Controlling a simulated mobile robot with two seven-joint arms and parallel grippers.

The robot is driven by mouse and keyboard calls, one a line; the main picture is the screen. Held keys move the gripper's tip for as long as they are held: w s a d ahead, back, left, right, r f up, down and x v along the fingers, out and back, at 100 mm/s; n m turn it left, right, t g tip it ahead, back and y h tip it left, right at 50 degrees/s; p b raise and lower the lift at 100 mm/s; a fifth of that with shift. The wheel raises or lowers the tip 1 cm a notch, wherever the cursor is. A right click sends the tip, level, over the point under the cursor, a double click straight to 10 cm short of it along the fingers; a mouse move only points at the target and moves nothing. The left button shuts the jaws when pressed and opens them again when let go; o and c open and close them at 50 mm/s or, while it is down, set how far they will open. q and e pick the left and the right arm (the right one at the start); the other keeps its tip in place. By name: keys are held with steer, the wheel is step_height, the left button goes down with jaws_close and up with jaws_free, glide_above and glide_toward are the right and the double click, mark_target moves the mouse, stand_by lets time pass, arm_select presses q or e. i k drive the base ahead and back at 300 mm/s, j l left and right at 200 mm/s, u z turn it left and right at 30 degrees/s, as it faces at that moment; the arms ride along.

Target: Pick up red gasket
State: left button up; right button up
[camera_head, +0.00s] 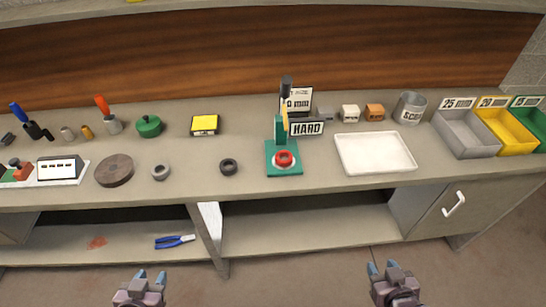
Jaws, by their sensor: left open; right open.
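A red ring (284,159), which looks like the red gasket, lies on the base of a green stand (271,171) in the middle of the bench. The stand's upright column with a yellow and dark handle rises just behind the ring. My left gripper (151,276) is open and empty at the bottom left, in front of the bench. My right gripper (382,266) is open and empty at the bottom right, also in front of the bench. Both are well apart from the ring.
A dark ring (228,167) and a grey ring (160,172) lie left of the stand. A white tray (409,163) is at its right, with grey (468,147), yellow and green bins beyond. The lower shelf holds blue pliers (174,241) and a faint flat reddish item (97,242).

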mark_target(280, 154)
steer(key=j, duration=0.85)
steer(key=i+j, duration=0.1)
steer(key=j, duration=0.75)
steer(key=i+z, duration=0.05)
